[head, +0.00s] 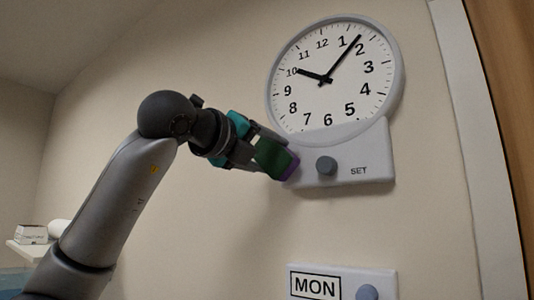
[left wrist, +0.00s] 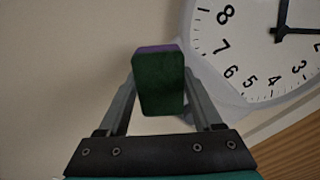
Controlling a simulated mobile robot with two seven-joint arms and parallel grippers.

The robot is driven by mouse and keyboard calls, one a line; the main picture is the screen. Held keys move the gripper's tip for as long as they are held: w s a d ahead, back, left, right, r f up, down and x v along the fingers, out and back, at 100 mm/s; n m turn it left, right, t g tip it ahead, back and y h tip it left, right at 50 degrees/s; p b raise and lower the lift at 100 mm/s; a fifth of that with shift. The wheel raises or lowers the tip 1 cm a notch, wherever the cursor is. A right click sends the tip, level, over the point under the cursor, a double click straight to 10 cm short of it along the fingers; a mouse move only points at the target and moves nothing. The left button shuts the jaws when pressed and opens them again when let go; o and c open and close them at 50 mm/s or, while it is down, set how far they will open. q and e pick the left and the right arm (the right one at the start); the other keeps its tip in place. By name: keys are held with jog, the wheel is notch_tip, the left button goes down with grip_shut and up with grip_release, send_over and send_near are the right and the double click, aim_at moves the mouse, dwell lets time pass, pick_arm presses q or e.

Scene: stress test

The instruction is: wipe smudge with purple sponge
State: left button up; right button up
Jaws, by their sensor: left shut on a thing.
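My left gripper (head: 270,160) is shut on a sponge with a dark green face and a purple far side (head: 290,168). The sponge is up beside the lower left corner of the white clock panel with the SET knob; I cannot tell whether it touches the panel or the wall. In the left wrist view the sponge (left wrist: 158,82) sits between the two fingers, green side toward the camera, purple along its top edge. No smudge can be made out; the sponge and gripper hide part of the wall there. My right gripper is not in view.
A round wall clock (head: 350,95) is above its panel (head: 345,160), which has a grey knob (head: 326,165). A MON plate (head: 335,283) is on the wall below. A door frame (head: 470,140) stands at right. A shelf with a box (head: 31,234) is far left.

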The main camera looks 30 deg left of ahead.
aim_at(285, 152)
pick_arm(q)
jog(key=shift+w+d+p, duration=0.15)
jog(key=shift+w+p, duration=0.2)
jog(key=shift+w, duration=0.6)
jog(key=shift+d, duration=0.1)
jog(key=shift+s+d+b, duration=0.2)
jog(key=shift+d+b, duration=0.05)
jog(key=shift+d, duration=0.6)
jog(key=shift+s+d+b, duration=0.15)
jog(key=shift+d+b, duration=0.1)
jog(key=shift+d, duration=0.6)
jog(key=shift+d+f, duration=0.1)
jog(key=shift+w+a, duration=0.2)
jog(key=shift+a, duration=0.75)
jog(key=shift+w+a, duration=0.15)
jog(key=shift+a, duration=0.8)
